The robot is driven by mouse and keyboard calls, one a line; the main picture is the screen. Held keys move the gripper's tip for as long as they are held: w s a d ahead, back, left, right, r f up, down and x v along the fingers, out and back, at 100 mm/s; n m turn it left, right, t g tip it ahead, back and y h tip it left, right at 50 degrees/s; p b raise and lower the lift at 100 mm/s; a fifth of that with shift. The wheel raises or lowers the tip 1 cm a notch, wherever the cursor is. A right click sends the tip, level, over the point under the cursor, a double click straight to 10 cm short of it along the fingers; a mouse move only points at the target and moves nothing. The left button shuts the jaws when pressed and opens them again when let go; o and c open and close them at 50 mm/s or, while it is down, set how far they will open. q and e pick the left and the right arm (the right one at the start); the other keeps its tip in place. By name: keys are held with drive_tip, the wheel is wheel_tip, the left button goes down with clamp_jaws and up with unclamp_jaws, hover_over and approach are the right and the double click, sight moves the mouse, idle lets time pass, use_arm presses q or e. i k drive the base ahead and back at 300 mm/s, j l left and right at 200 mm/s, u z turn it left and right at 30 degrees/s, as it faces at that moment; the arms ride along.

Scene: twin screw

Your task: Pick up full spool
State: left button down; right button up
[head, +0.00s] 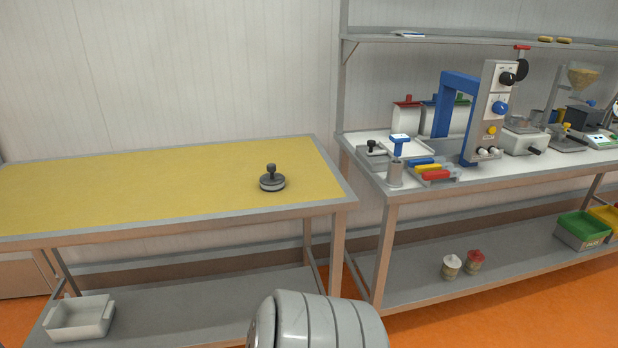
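I cannot tell for certain which thing is the full spool. Two small round pieces stand on the right bench's lower shelf, one with a pale top (451,266) and one with a red top (474,262). A dark round piece with a black knob (272,178) sits on the yellow-topped table near its right end. A grey upright cylinder (395,174) stands at the right bench's front left corner. Neither of my grippers is in view. A grey rounded segment of my own body shows at the bottom centre.
The yellow-topped table (130,185) is otherwise clear. A white bin (80,317) sits on its lower shelf. The right bench holds a blue-framed machine (490,110), coloured blocks (428,170) and other devices. A green bin (583,230) is at the right. A gap separates table and bench.

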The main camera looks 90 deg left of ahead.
sight(272, 180)
drive_tip(key=u, duration=3)
drive_tip(key=i+j, duration=0.1)
